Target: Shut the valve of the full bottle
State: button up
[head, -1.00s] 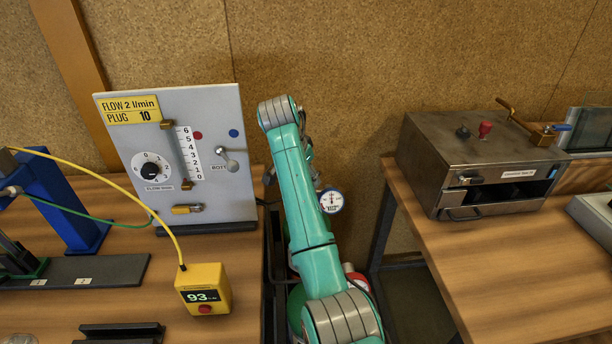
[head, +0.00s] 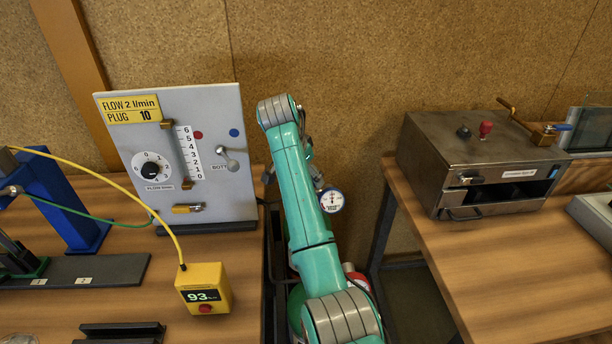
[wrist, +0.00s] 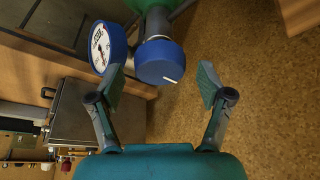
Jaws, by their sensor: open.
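In the wrist view a blue round valve knob (wrist: 160,62) with a white mark sits on a grey fitting (wrist: 158,22). A round pressure gauge (wrist: 101,46) with a blue rim is beside it on the left; its white face also shows in the head view (head: 331,200). A bit of green at the top of the wrist view may be the bottle. My gripper (wrist: 161,78) is open, with one finger on each side of the knob and clear gaps. In the head view my arm hides most of the bottle and the gripper.
A panel (head: 215,110) with a flow dial stands on the left bench, behind a yellow box (head: 203,289) reading 93. A metal oven-like box (head: 480,150) stands on the right bench (head: 500,260). The bottle area lies in the gap between the benches, near the wall.

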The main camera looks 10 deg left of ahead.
jog(key=v, duration=0.7)
jog(key=shift+r, duration=0.1)
